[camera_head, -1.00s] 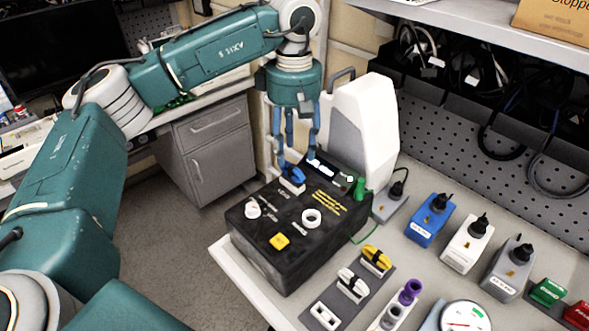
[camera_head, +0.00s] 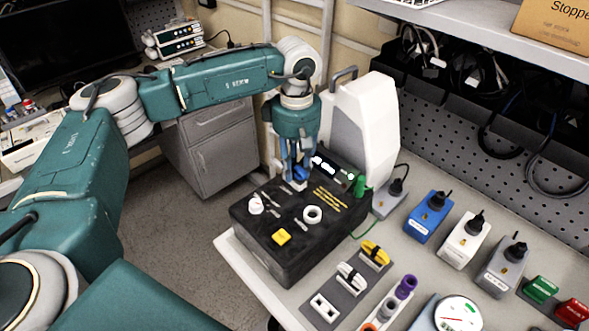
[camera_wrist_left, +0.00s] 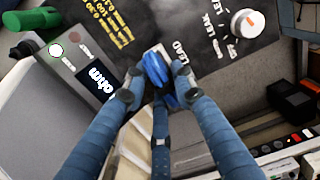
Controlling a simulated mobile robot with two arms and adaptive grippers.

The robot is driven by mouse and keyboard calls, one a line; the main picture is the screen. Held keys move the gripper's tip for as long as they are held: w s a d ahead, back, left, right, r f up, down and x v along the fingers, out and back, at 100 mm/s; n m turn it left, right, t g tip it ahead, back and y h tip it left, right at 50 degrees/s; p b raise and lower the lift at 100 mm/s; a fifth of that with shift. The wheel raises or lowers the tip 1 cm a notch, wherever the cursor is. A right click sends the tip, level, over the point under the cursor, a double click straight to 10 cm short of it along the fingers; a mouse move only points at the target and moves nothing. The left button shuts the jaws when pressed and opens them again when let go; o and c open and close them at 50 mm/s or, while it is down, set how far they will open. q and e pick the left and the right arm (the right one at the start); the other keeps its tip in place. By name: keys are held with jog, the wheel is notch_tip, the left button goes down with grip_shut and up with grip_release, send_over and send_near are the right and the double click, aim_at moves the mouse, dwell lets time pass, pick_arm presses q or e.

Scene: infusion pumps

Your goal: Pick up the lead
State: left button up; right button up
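The lead is a small blue clip (camera_wrist_left: 158,72) on a white base lettered LEAD, on top of the black box (camera_head: 275,260). In the head view the blue lead (camera_head: 300,173) shows low between my left gripper's fingers. My right gripper is out of view.
Blue (camera_head: 428,217) and white (camera_head: 465,240) plugged boxes are on the right. Yellow (camera_head: 374,252) and white clips are in front.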

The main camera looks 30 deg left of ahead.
pick_arm(q)
jog(key=c, duration=0.4)
jog(key=shift+r, duration=0.1)
grip_shut()
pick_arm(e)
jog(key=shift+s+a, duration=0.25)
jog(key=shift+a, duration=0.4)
